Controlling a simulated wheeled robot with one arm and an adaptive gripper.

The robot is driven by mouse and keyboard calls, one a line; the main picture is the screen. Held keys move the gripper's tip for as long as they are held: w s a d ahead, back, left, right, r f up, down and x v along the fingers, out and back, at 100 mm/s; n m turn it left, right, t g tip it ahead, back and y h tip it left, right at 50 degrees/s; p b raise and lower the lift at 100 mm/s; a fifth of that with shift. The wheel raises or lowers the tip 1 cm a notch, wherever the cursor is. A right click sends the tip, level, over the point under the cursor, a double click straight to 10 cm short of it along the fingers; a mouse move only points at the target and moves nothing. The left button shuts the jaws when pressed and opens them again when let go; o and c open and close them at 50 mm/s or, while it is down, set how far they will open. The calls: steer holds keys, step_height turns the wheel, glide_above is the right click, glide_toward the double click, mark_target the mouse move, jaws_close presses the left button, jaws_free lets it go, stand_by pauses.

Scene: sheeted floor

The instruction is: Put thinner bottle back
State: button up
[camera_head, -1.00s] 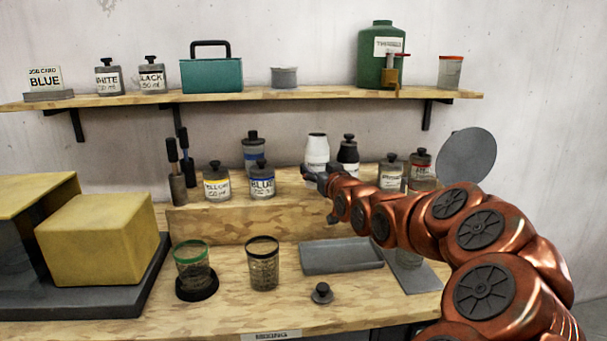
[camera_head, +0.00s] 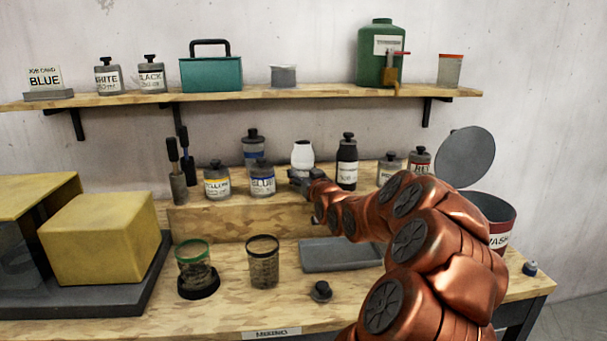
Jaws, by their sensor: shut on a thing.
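A white bottle (camera_head: 302,153) with a dark cap top is at the back of the raised wooden step, between the blue-labelled jar and a black bottle (camera_head: 347,165). My gripper (camera_head: 300,178) is shut on this white bottle, in front of its lower part. The bottle looks upright. Its base and label are hidden by my gripper, so I cannot tell whether it touches the step (camera_head: 235,217).
Jars labelled yellow (camera_head: 217,183) and blue (camera_head: 262,181) stand just left of my gripper. More jars (camera_head: 390,170) stand to its right. A grey tray (camera_head: 340,256), mesh-like cups (camera_head: 262,265) and a small black knob lid (camera_head: 320,291) are on the bench below.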

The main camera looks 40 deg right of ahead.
steer(key=shift+f, duration=0.1)
steer(key=o, duration=1.6)
steer(key=shift+c, duration=0.2)
steer(key=b+v, duration=0.2)
steer(key=v, duration=1)
